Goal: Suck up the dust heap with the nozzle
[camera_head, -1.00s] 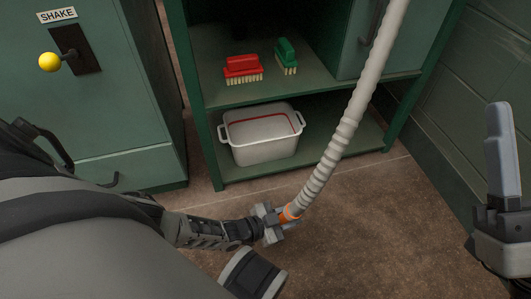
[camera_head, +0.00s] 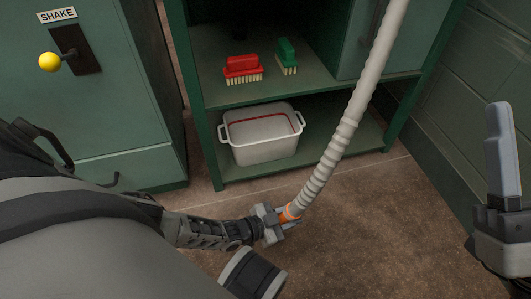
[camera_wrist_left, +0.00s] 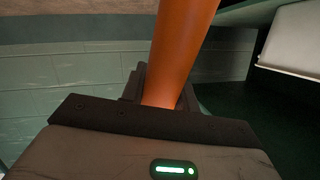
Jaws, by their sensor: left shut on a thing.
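My left gripper (camera_head: 277,222) is shut on the orange nozzle (camera_head: 290,213) at the lower end of the ribbed grey hose (camera_head: 345,130). The hose rises from it to the top of the head view. In the left wrist view the orange nozzle (camera_wrist_left: 181,55) stands between the fingers (camera_wrist_left: 160,100). The nozzle's mouth is hidden. No dust heap can be made out on the brown floor (camera_head: 400,240). My right gripper (camera_head: 502,160) stands at the right edge, with one upright grey finger showing; its opening cannot be judged.
A green shelf unit (camera_head: 300,185) stands ahead, with a white tub (camera_head: 265,152) below and a red brush (camera_head: 242,69) and a green brush (camera_head: 287,57) above. A cabinet (camera_head: 130,120) with a yellow-knobbed lever (camera_head: 50,62) is at left. Floor at lower right looks clear.

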